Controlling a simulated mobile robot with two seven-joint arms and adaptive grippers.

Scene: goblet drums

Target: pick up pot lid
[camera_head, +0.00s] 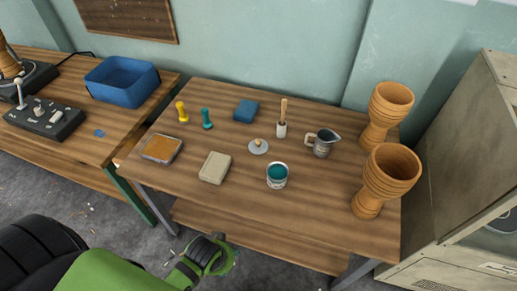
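The pot lid (258,146) is a small flat grey disc with a light wooden knob, lying near the middle of the wooden table (320,222). Just in front of it and a little to the right stands a small pot (277,176) with teal content, open at the top. A green and black part of my arm shows at the bottom, in front of the table and well apart from the lid. No fingers can be made out on it, and neither gripper shows.
A beige block (215,167) lies left of the lid, a blue block (246,111) behind it. A brush in a holder (281,129) and a grey jug (322,143) stand right of it. Two goblet drums (385,181) (387,112) stand at the right edge. A cabinet (465,180) stands beyond.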

